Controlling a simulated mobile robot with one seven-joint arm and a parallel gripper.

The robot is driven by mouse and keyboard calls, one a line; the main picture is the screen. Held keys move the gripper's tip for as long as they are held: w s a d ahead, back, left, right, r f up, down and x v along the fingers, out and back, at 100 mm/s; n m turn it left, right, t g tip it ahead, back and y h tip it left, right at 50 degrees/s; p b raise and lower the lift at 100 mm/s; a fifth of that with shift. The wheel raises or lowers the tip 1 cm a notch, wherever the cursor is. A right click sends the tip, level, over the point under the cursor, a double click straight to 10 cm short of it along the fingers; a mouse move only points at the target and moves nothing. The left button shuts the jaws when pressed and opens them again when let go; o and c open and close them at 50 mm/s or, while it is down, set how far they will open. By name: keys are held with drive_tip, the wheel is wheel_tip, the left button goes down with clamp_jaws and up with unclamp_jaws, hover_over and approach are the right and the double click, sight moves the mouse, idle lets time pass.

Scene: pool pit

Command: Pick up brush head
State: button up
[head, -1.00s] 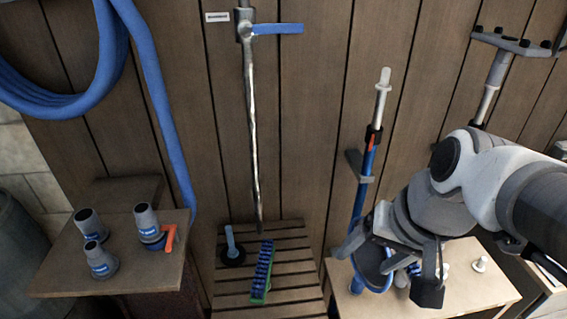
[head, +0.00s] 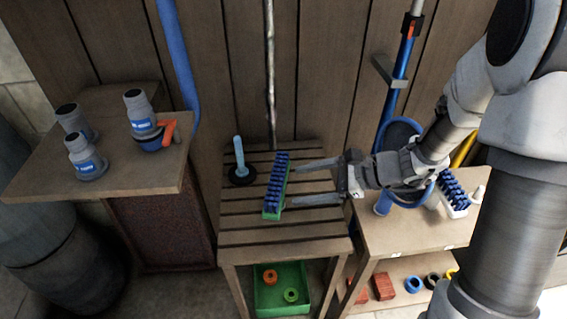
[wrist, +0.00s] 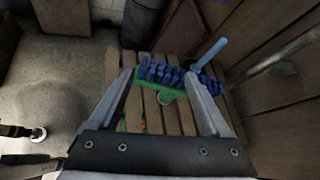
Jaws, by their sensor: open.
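A brush head (head: 275,185) with a green body and blue bristles lies bristles up on the slatted wooden table. It also shows in the wrist view (wrist: 168,78), crosswise just beyond my fingertips. My gripper (head: 296,184) is open and empty, its fingers pointing left at the long side of the green brush head. In the wrist view, one finger of my gripper (wrist: 160,74) is on each side of the brush's middle part. I cannot tell whether they touch it. A second brush head (head: 456,192), white with blue bristles, lies on the right bench, partly behind my arm.
A light-blue handle on a black disc (head: 241,172) stands left of the brush on the slatted table (head: 300,232). A metal pole (head: 270,80) rises behind. A left table (head: 130,175) holds several grey fittings. A green bin (head: 280,293) sits below. The slatted table's front is clear.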

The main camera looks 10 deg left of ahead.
drive_tip(key=w+f+m+t+b, duration=0.1)
drive_tip(key=f+m, duration=0.1)
drive_tip(key=f, duration=0.2)
drive_tip(key=w+f+m+t+b, duration=0.1)
drive_tip(key=w+f, duration=0.1)
drive_tip(key=f, duration=0.2)
drive_tip(key=w+f+m+t+b, duration=0.1)
drive_tip(key=w+f+m, duration=0.1)
drive_tip(key=f, duration=0.2)
drive_tip(key=shift+d+m+b, duration=0.2)
drive_tip(key=shift+m+b, duration=0.1)
drive_tip(key=shift+b, duration=0.1)
drive_tip(key=shift+w+a+f+y, duration=0.15)
drive_tip(key=shift+a+f+y, duration=0.05)
drive_tip(key=shift+f+y, duration=0.1)
drive_tip(key=b+x, duration=0.1)
drive_tip(key=x, duration=0.6)
drive_tip(key=shift+r+b, duration=0.1)
drive_tip(key=shift+b, duration=0.3)
drive_tip(key=shift+c, duration=0.2)
clamp_jaws()
